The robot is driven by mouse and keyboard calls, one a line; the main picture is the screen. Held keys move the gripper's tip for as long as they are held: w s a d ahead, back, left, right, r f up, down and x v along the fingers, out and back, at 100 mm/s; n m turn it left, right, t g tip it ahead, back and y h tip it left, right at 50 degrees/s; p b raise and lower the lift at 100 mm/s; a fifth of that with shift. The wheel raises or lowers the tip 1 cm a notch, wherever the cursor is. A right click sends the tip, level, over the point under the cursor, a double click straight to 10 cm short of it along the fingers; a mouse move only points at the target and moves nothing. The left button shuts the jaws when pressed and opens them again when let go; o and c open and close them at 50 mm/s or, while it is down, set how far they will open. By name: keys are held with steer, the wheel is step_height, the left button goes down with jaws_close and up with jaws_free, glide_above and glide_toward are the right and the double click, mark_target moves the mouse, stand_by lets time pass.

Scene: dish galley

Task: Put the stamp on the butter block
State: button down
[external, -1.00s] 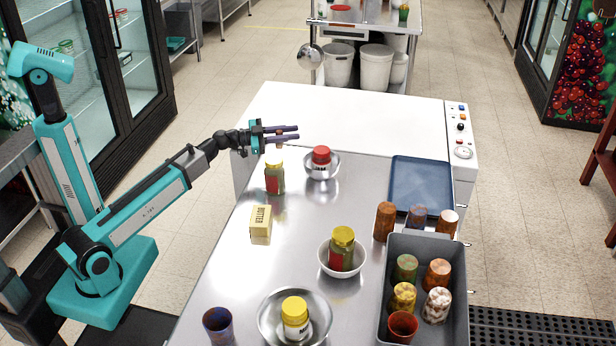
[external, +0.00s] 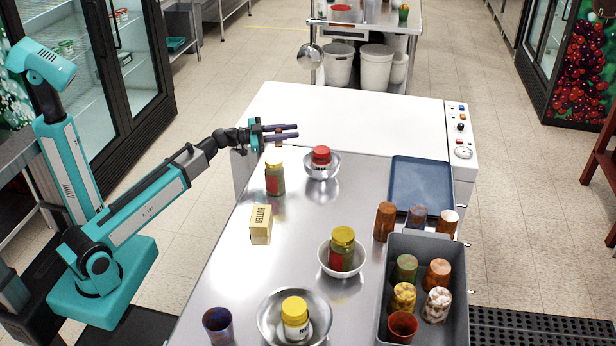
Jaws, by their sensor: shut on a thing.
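The butter block (external: 261,224) is a pale yellow box marked BUTTER, standing on the steel counter left of centre. My gripper (external: 284,132) is raised over the far left part of the counter, beyond the butter block and well apart from it. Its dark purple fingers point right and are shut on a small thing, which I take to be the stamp. Only a small brownish bit shows below the fingers, so its shape and tilt cannot be told.
A yellow-lidded jar (external: 275,179) stands between my gripper and the butter block. A red-lidded jar (external: 321,157) sits in a metal bowl nearby. More jars in bowls stand nearer. A grey bin (external: 459,300) of cups and a blue tray (external: 420,186) are at the right.

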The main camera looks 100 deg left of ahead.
steer(key=s+a+r+n+g+y, duration=0.2)
steer(key=s+a+r+y, duration=0.1)
steer(key=s+r, duration=0.5)
steer(key=s+a+r+n+g+y, duration=0.25)
steer(key=s+r, duration=0.45)
steer(key=s, duration=0.4)
steer(key=s+d+r+n+g+y, duration=0.1)
steer(key=s+r+n+g+y, duration=0.3)
steer(key=s, duration=0.6)
steer(key=s+r+n+g+y, duration=0.1)
steer(key=s+r+g, duration=0.3)
steer(key=s, duration=0.5)
steer(key=w+d+f+m+t+h+p, duration=0.3)
steer(key=w+d+f+m+t+h, duration=0.25)
steer(key=w, duration=0.45)
steer(key=w+d+f+m+t+h+p, duration=0.2)
steer(key=w+f+m+t+h+p, duration=0.15)
steer(key=w+f+t+h, duration=0.45)
steer(key=w+d+f+m+g+h+p, duration=0.1)
steer(key=w+d+m+h+p, duration=0.3)
steer(key=d, duration=0.6)
steer(key=w+d+f+m+g+h+p, duration=0.1)
steer(key=w+d+f+m+h+p, duration=0.2)
steer(key=w+d, duration=0.5)
steer(key=w+d+f+m+h+p, duration=0.3)
steer(key=w+d+m+h+p, duration=0.2)
steer(key=d, duration=0.6)
steer(key=w+h+p, duration=0.2)
steer(key=p, duration=0.1)
steer(key=shift+d+g, duration=0.4)
